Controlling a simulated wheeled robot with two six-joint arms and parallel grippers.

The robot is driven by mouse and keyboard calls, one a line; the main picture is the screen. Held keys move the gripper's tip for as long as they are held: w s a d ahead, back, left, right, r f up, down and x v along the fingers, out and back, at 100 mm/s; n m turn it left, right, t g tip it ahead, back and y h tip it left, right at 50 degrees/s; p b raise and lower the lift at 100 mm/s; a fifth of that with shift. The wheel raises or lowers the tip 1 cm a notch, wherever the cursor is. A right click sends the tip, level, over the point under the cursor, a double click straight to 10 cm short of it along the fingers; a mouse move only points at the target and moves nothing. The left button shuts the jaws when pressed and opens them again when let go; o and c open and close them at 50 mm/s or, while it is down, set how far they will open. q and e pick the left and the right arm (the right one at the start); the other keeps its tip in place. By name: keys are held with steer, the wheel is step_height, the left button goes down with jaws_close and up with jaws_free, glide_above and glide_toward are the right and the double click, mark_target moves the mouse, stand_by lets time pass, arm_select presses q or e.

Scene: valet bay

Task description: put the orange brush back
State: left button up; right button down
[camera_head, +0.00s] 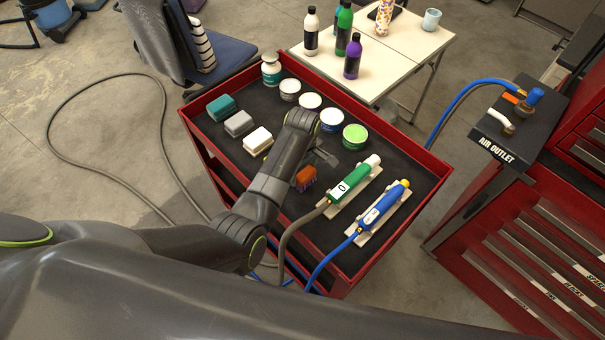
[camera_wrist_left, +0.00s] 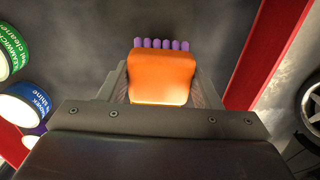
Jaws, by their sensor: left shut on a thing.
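The orange brush (camera_head: 305,178) is over the black mat of the red cart (camera_head: 437,192), between the cream brush and the green-handled tool. My left gripper (camera_head: 312,168) is shut on it. In the left wrist view the orange block (camera_wrist_left: 162,78) sits between both fingers, with purple bristles (camera_wrist_left: 162,44) showing at its far end. I cannot tell whether the brush touches the mat. A teal brush (camera_head: 221,107), a grey brush (camera_head: 239,124) and a cream brush (camera_head: 258,141) stand in a row to its upper left. My right gripper is not in view.
Several round tins, such as the green-lidded one (camera_head: 355,136), line the cart's far side. A green tool (camera_head: 353,182) and a blue tool (camera_head: 383,206) lie in holders on the right, with hoses trailing. A table with bottles (camera_head: 353,58) stands behind.

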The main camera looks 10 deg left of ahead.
arm_select(q)
steer(key=shift+f, duration=1.25)
steer(key=o, duration=0.9)
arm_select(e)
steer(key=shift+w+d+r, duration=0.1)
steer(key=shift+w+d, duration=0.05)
arm_select(q)
step_height(320, 180, up, 12)
steer(key=shift+r+b, duration=0.1)
steer(key=shift+b, duration=0.2)
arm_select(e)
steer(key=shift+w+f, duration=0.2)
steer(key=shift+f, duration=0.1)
